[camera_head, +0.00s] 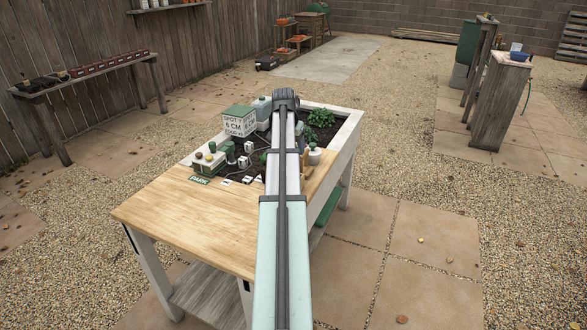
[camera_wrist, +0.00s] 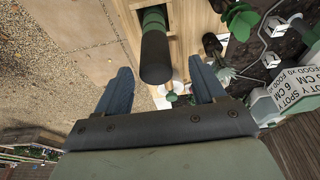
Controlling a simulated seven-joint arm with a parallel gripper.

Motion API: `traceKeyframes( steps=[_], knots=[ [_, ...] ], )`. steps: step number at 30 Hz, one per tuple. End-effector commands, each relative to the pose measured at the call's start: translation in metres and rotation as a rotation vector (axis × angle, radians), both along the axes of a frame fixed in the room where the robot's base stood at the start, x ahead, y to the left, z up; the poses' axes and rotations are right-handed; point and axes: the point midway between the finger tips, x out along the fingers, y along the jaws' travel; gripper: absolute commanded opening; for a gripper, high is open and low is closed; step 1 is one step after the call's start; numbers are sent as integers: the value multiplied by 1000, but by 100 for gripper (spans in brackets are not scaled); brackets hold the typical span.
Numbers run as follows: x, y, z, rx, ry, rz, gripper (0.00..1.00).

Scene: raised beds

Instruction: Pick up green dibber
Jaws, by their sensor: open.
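A thick rod with a dark rounded end and a green band, which looks like the green dibber (camera_wrist: 155,55), shows large in the wrist view. My gripper (camera_wrist: 159,65) is open, with one finger on each side of the rod's dark end. Gaps show on both sides, so the fingers do not appear to touch it. How deep the rod lies between them is hard to judge. In the head view my own arm hides the gripper, and I cannot make out the dibber there.
The raised bed's wooden worktop (camera_head: 190,220) is largely clear at the front. A white sign box (camera_head: 239,123), a green-and-cream box (camera_head: 209,160), a white bottle (camera_head: 314,155) and leafy plants (camera_head: 320,117) stand around the soil. Gravel and paving surround the bed.

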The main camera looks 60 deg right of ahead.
Motion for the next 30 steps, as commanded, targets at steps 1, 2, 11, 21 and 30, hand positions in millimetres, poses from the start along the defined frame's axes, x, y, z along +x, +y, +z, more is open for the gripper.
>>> traceKeyframes(
  steps=[1, 2, 11, 21, 30],
  knots=[
    [0, 0, -2, 0, 0, 0, 69],
    [0, -1, -2, 0, 0, 0, 69],
    [-3, -4, -23, 1, 1, 0, 69],
    [-5, -12, -53, 0, 0, 0, 69],
    [-5, -12, -53, 0, 0, 0, 57]
  ],
)
